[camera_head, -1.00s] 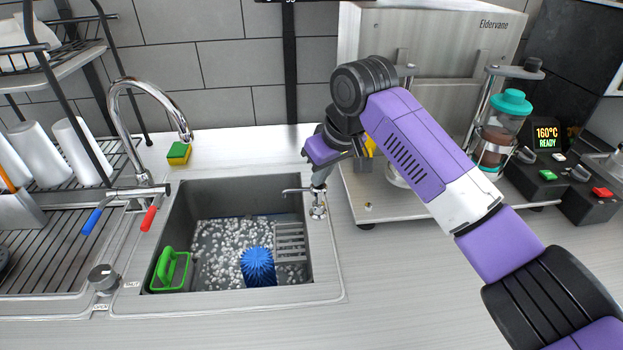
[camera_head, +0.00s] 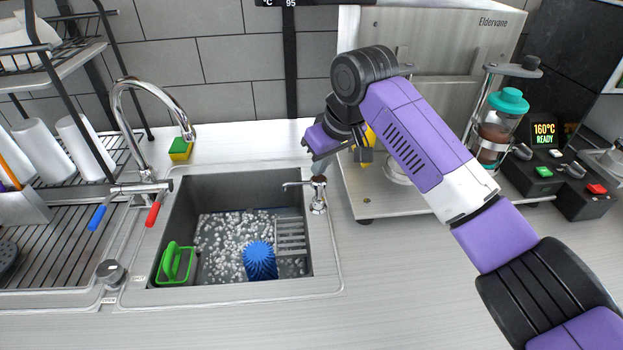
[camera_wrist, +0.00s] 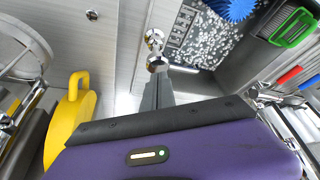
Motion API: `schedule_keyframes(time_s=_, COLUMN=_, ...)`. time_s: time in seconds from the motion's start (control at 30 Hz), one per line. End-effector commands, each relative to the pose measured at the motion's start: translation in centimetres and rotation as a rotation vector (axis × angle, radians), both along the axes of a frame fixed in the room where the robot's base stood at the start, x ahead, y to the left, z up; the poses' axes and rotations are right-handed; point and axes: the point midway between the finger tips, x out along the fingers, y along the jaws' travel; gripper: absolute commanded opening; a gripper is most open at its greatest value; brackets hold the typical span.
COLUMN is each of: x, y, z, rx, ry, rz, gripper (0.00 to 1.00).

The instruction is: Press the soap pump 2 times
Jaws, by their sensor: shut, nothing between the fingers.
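The chrome soap pump (camera_head: 318,196) stands on the counter at the sink's right rim, with its spout pointing left over the basin. It also shows in the wrist view (camera_wrist: 154,42), just beyond my fingertips. My gripper (camera_head: 319,168) is shut and empty, pointing down directly over the pump head. In the wrist view, the closed grey fingers (camera_wrist: 157,78) line up with the pump top. I cannot tell whether the tips touch it or sit slightly above.
The sink (camera_head: 235,292) holds suds, a blue spiky ball (camera_head: 260,262) and a green-handled brush (camera_head: 175,264). The faucet (camera_head: 140,110) is at left. A steel machine (camera_head: 430,50) stands close at right, with a yellow object (camera_wrist: 72,115) beside my gripper. The front counter is clear.

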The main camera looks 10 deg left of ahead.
Motion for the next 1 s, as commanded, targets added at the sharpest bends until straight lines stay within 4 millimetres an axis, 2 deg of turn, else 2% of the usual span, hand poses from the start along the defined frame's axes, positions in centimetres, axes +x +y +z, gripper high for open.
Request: schedule_keyframes(time_s=1.0, x=-0.1, y=0.0, z=-3.3, rx=-0.002, ry=0.003, rz=0.0, gripper=0.0)
